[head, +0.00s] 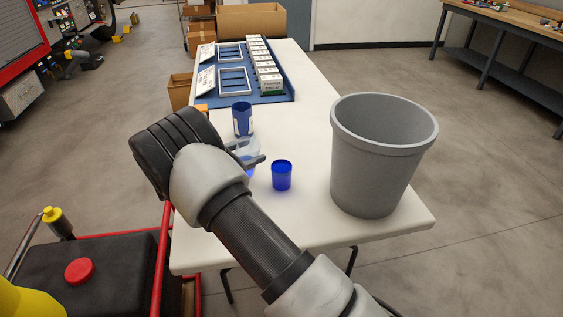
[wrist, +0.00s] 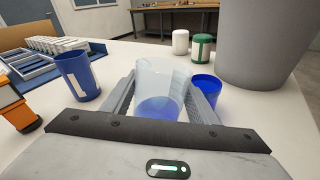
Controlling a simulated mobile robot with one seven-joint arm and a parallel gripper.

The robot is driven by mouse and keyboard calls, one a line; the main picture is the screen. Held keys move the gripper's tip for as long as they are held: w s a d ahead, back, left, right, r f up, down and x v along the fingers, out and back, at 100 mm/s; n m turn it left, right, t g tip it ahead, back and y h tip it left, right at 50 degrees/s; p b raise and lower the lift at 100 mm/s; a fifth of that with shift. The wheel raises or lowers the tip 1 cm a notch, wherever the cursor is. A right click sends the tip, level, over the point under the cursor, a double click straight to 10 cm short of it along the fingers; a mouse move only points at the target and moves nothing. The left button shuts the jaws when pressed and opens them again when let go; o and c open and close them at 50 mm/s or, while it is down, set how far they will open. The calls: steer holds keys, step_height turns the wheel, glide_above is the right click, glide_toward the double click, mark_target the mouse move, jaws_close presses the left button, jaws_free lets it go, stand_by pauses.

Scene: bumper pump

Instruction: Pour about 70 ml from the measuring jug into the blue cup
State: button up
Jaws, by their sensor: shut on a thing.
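The measuring jug (wrist: 162,85) is a clear, pale container with blue liquid in its lower part. My gripper (wrist: 160,108) is shut on it, one finger on each side, in the wrist view. In the head view my arm hides most of the jug (head: 246,148). It looks about upright; I cannot tell whether it touches the table. The blue cup (head: 281,175) stands upright on the white table, just right of the jug. In the wrist view the blue cup (wrist: 205,90) is right of the jug and a little behind my right finger. Its inside is not clear to me.
A taller blue container with a white label (head: 242,119) stands behind the jug. A large grey bin (head: 372,165) stands right of the cup. A blue mat (head: 275,98) with frames and boxes lies at the back. White (wrist: 180,42) and green (wrist: 201,48) containers show beyond the jug.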

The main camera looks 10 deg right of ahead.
mark_target(260, 147)
steer(key=d+r+m+y+p, duration=0.1)
steer(key=r, duration=0.1)
steer(key=s+d+r+m+y+p, duration=0.1)
steer(key=d, duration=0.1)
steer(key=shift+s+r+m+y, duration=0.15)
steer(key=shift+r+m+y, duration=0.25)
steer(key=shift+d+r+m+y, duration=0.2)
steer(key=shift+r+m+y, duration=0.05)
steer(key=shift+m+y, duration=0.25)
steer(key=shift+s+f, duration=0.1)
steer(key=shift+f, duration=0.2)
steer(key=shift+f+m+y+b, duration=0.15)
steer(key=shift+m+y+b, duration=0.25)
steer(key=shift+y+b, duration=0.1)
steer(key=shift+m+y, duration=0.3)
steer(key=shift+s+d+r+m+y+b, duration=0.1)
steer(key=shift+d+r+m+y+b, duration=0.2)
steer(key=shift+r+m+y, duration=0.5)
stand_by(0.5)
steer(key=shift+a+f+b, duration=0.15)
steer(key=shift+f+b, duration=0.05)
steer(key=shift+b, duration=0.25)
steer(key=shift+d+f+m+t+y+b, duration=0.35)
steer(key=shift+y+b, duration=0.25)
steer(key=shift+b, duration=1.35)
